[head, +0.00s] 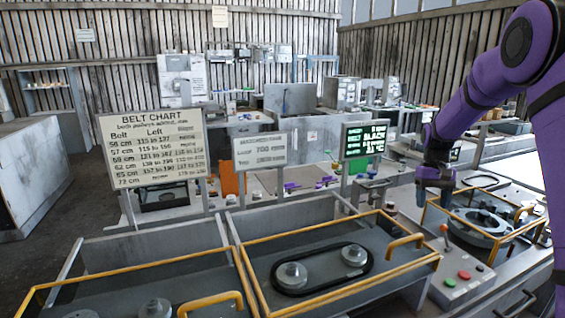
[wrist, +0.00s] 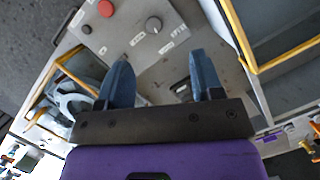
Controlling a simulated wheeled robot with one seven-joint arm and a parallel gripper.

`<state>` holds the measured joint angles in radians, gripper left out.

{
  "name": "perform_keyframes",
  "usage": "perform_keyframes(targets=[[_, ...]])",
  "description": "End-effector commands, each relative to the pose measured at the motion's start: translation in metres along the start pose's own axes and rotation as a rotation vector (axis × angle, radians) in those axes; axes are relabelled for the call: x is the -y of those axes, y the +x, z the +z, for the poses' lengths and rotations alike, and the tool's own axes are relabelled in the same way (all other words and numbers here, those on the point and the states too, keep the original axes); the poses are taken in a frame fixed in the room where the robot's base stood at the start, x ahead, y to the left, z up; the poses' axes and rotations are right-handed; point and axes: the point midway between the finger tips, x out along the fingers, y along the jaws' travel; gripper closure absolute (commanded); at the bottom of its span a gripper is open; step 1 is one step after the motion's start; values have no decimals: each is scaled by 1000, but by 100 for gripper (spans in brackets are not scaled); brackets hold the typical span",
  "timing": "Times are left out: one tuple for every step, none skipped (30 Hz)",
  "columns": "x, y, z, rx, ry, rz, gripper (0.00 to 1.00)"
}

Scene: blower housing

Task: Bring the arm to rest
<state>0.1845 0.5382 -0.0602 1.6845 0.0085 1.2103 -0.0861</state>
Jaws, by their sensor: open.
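My purple arm comes in from the right in the head view, and my gripper (head: 434,196) hangs from it, pointing down near the control box on the right. In the wrist view my gripper (wrist: 158,85) shows two blue fingers set wide apart with nothing between them. Below the fingers is a grey control panel (wrist: 122,30) with a red button (wrist: 106,8), a dark button (wrist: 86,29) and a round knob (wrist: 153,25). The fingers appear apart from the panel.
A yellow-framed bay (head: 340,236) holds a black belt (head: 322,268) around two pulleys. Another yellow-framed bay (head: 484,222) with a round housing lies beside my gripper. A belt chart sign (head: 152,146) and a dark display (head: 365,140) stand behind. The floor at left is clear.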

Motion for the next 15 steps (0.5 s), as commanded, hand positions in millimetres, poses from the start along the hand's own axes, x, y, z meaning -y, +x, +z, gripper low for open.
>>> perform_keyframes(targets=[[6, -16, 16, -30, -7, 1, 40], [9, -23, 24, -46, -10, 2, 40], [13, -32, 35, -67, -14, 3, 40], [16, -39, 44, -82, -16, 3, 40], [18, -45, 52, -96, -19, 3, 40], [22, -53, 64, -117, -23, 4, 40], [25, -58, 72, -132, -27, 4, 40], [28, -64, 81, -148, -30, 5, 40], [31, -70, 93, -168, -34, 5, 40], [34, -74, 102, -182, -37, 5, 40], [36, -79, 111, -198, -40, 5, 40], [39, -84, 123, -218, -44, 5, 40], [42, -88, 132, -233, -47, 5, 40], [44, -92, 142, -249, -50, 5, 40], [47, -96, 154, -268, -55, 5, 40]])
